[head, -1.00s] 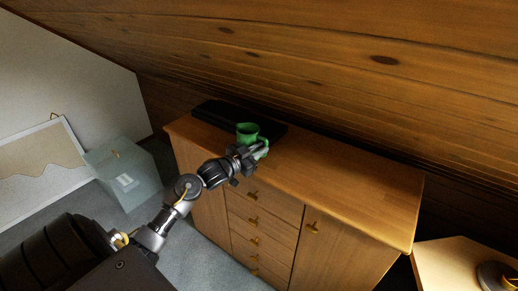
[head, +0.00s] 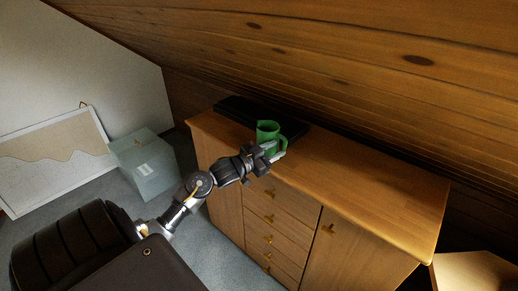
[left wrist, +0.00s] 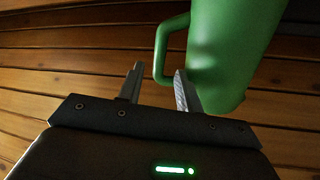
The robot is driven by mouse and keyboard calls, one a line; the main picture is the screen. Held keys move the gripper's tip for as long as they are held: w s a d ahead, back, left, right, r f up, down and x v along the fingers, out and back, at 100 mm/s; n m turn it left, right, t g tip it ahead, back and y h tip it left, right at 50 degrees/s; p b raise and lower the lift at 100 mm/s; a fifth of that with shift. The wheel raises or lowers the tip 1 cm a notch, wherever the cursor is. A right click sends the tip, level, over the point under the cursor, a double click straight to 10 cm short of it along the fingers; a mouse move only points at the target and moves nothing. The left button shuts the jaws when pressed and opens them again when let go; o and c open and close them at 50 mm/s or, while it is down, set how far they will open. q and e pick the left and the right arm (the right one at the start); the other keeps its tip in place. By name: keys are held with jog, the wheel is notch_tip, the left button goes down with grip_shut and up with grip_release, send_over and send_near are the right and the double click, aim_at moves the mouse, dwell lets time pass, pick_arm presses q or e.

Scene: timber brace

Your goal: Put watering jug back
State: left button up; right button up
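The green watering jug (head: 267,131) is upright over the left part of the wooden cabinet's top (head: 368,193), in front of a flat black object. My gripper hides its base, so I cannot tell whether it rests on the wood. Its handle (head: 284,144) faces right. My left gripper (head: 272,154) is at the jug's near side, by the handle. In the left wrist view, the fingers (left wrist: 158,88) are apart, with the lower end of the handle (left wrist: 160,55) between them and the jug's body (left wrist: 228,50) beside the right finger. My right gripper is out of view.
The flat black object (head: 236,107) lies along the cabinet's back left edge. The sloping wooden ceiling (head: 340,50) comes down low behind. The cabinet top is clear to the right. A pale box (head: 145,165) stands on the floor at left.

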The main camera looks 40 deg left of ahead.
pick_arm(q)
jog(key=s+a+b, duration=0.1)
jog(key=s, duration=0.8)
jog(key=shift+s+a, duration=0.2)
jog(key=shift+a, duration=0.2)
